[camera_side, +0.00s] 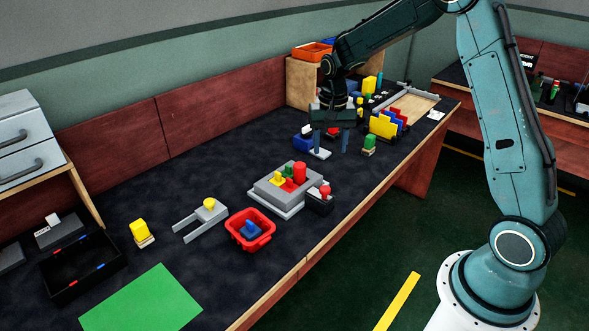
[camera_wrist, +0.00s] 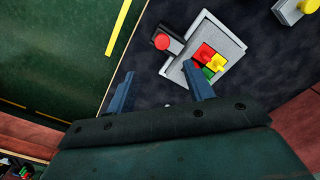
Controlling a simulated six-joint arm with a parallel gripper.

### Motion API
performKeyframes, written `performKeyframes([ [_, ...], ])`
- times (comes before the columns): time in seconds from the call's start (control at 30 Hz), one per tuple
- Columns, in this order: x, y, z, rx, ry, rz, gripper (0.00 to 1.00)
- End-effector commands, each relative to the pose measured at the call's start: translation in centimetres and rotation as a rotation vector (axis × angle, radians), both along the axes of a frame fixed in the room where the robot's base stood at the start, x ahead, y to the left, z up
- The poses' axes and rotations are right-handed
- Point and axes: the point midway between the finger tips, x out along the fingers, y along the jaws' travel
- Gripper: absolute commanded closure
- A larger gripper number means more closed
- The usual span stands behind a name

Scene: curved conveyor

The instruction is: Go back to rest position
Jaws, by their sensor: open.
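My gripper (camera_side: 331,139) hangs above the dark work table (camera_side: 98,207), over its far half in the side view. Its two fingers are spread with nothing between them. In the wrist view my gripper (camera_wrist: 160,92) shows both blue-grey fingers apart, with dark table top and floor beyond. A grey block (camera_side: 266,192) with red, yellow and green pieces sits on the table nearer the side camera. It also shows ahead of the fingers in the wrist view (camera_wrist: 229,44).
A red bin (camera_side: 265,238) holding a blue piece stands near the table edge. A black box with a red knob (camera_side: 321,199) stands beside the grey block. Small coloured blocks and a blue-red-yellow rack (camera_side: 384,127) crowd the area around my gripper. A green mat (camera_side: 142,301) lies bare.

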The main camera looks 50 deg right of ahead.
Motion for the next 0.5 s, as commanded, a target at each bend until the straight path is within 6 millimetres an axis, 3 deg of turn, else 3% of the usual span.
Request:
performKeyframes([
  [0.33,-0.1,0.1,0.3,-0.001,-0.004,0.005,0.48],
  [0.5,-0.7,0.7,1.8,-0.006,-0.023,0.033,0.48],
])
